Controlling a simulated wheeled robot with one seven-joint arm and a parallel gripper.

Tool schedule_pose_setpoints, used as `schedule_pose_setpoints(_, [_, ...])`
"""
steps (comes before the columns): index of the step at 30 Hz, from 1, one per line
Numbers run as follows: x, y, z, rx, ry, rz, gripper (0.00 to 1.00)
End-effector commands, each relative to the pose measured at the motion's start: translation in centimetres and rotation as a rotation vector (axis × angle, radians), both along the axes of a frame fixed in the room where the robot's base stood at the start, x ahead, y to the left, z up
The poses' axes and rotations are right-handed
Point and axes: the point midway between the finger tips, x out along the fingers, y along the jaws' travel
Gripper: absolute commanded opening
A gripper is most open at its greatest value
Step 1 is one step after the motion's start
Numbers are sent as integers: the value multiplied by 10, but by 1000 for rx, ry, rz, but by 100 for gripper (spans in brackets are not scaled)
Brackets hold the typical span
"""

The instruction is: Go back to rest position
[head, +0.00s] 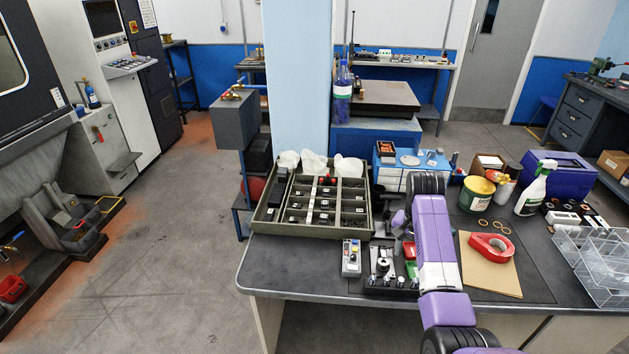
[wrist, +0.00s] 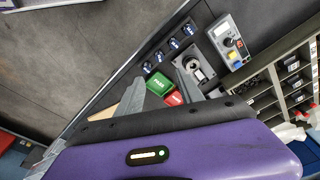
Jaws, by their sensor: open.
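My gripper (wrist: 158,88) shows in the wrist view with its two grey fingers spread apart and nothing between them. It is above the bench, over the area of a green tray marked PASS (wrist: 160,84) and a red tray (wrist: 173,99). In the head view my purple arm reaches out over the bench (head: 290,262), and its forearm largely hides the gripper. A small fixture (head: 383,262) stands left of the arm; it also shows in the wrist view (wrist: 194,68). A row of small dark holders (wrist: 168,50) lies beside it.
A grey button box (head: 351,257) stands left of the fixture. Behind is a compartment tray (head: 262,217) of small parts. Right of my arm are red tape (head: 491,247) on brown card, a yellow-green tub (head: 476,194), a spray bottle (head: 535,190) and clear bins (head: 598,262).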

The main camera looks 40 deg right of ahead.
Motion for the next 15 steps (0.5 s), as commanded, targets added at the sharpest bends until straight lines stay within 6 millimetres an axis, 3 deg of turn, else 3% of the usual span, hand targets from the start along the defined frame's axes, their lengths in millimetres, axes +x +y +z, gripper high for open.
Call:
schedule_pose_setpoints(5, [0,0,0,-1,0,7,44])
schedule_pose_setpoints(9, [14,-16,4,-68,-53,48,44])
schedule_pose_setpoints(15, [56,-59,44,-334,-249,151,44])
